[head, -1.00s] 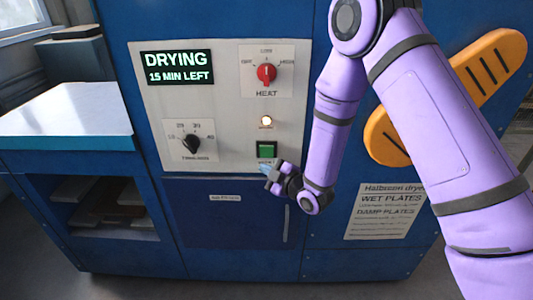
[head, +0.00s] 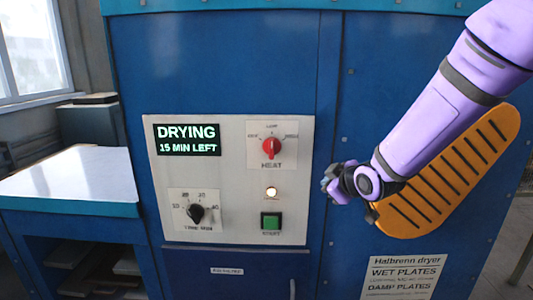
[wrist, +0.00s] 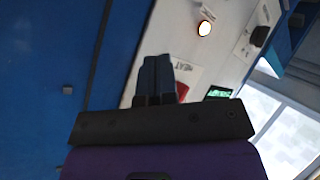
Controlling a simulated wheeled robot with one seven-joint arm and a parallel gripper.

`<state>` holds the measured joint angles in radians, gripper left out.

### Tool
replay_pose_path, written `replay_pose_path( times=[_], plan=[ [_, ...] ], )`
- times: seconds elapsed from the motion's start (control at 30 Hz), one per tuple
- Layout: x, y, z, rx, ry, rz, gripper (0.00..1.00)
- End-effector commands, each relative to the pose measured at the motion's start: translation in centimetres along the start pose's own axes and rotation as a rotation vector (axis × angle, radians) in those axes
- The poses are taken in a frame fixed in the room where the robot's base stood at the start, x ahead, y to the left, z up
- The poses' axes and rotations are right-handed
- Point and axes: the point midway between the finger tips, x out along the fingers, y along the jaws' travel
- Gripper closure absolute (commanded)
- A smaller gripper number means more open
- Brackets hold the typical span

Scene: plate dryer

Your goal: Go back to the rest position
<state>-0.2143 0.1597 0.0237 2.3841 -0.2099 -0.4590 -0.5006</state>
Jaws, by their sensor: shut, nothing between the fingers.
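My gripper (head: 329,184) is at the right of the control panel (head: 232,232) in the head view, off the panel and touching nothing that I can see. In the wrist view its dark fingers (wrist: 154,78) are together and empty. The display (head: 187,140) reads "DRYING 15 MIN LEFT". The green start button (head: 271,221) is below a lit round lamp (head: 271,193). The red heat knob (head: 268,148) points up. The black timer knob (head: 195,213) is at the lower left of the panel.
An orange slotted panel (head: 455,170) is on the blue dryer front (head: 225,65), partly behind my arm. A printed sign (head: 402,278) is below it. A pale-topped bench (head: 68,180) stands at the left, near a window (head: 28,50).

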Motion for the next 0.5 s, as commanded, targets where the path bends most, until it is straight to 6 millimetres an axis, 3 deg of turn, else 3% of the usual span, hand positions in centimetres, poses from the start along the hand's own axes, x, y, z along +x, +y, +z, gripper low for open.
replay_pose_path(
  times=[0.2,0.5],
  plan=[
    [-7.1,3.1,0.7,0.157,-0.147,0.026,1.00],
    [-17.4,4.2,2.6,0.398,-0.336,0.049,1.00]
  ],
)
